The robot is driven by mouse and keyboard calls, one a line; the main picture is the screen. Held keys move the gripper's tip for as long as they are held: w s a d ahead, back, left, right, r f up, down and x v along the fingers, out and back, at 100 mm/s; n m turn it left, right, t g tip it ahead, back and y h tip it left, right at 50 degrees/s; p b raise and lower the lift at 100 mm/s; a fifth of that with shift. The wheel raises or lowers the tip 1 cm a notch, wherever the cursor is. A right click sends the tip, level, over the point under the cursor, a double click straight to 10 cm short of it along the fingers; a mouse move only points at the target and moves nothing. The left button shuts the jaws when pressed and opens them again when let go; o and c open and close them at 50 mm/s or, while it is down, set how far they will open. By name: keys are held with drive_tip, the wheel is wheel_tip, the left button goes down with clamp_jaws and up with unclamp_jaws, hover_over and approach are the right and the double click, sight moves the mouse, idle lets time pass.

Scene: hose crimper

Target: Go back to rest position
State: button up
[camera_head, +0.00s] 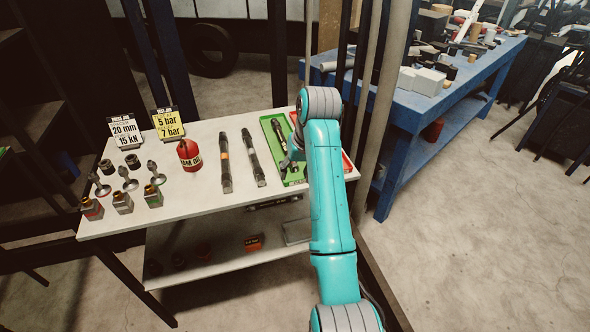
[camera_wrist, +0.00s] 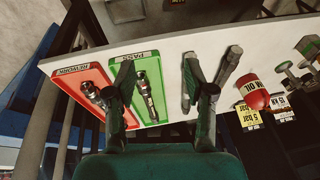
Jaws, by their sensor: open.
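My teal arm reaches over the white table in the head view, and it hides most of my gripper. In the wrist view my gripper (camera_wrist: 162,92) is open, with nothing between its two fingers. Below it is the green PASS tray (camera_wrist: 125,63), with a dark hose (camera_wrist: 151,97) lying in it. The green tray (camera_head: 267,124) also shows in the head view, left of my arm. Beside it is the red REWORK tray (camera_wrist: 68,77), holding another hose with a metal end (camera_wrist: 90,91). In the head view, only a sliver of the red tray (camera_head: 347,164) shows.
Two hoses, one with an orange band (camera_head: 225,160) and a dark one (camera_head: 253,158), lie on the white table (camera_head: 200,205). A red oil can (camera_head: 189,155), sign cards and several fittings stand to the left. Dark posts and a cluttered blue bench (camera_head: 405,110) stand behind right. Floor at right is clear.

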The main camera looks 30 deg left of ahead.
drive_tip(key=shift+f, duration=0.1)
idle(0.3)
drive_tip(key=d+f+m+t+y, duration=0.1)
drive_tip(key=d+f+t, duration=0.1)
drive_tip(key=d+f, duration=0.7)
drive_tip(key=d+f+m+t, duration=0.1)
drive_tip(key=d+f, duration=0.3)
drive_tip(key=f, duration=0.8)
drive_tip(key=s+d+f+m+t, duration=0.2)
drive_tip(key=s+d+f, duration=0.45)
drive_tip(key=d, duration=0.25)
drive_tip(key=s+d+f+m+t, duration=0.1)
drive_tip(key=s+d+f+t, duration=0.1)
drive_tip(key=s+d+f, duration=0.6)
drive_tip(key=s+d+r+m+t+h, duration=0.1)
drive_tip(key=s+d+r+t, duration=0.1)
drive_tip(key=s+d+r, duration=0.4)
drive_tip(key=s+d+r+m+t+h, duration=0.1)
drive_tip(key=s+d+t, duration=0.1)
drive_tip(key=s+d, duration=0.75)
drive_tip(key=s+d+r+m+t+h, duration=0.1)
drive_tip(key=s+d+r+t+h, duration=0.1)
drive_tip(key=s+r, duration=1.4)
wheel_tip(320, 180, up, 2)
drive_tip(key=shift+s+d+r+m+t, duration=0.25)
drive_tip(key=shift+d+m+t, duration=0.2)
drive_tip(key=shift+d, duration=0.35)
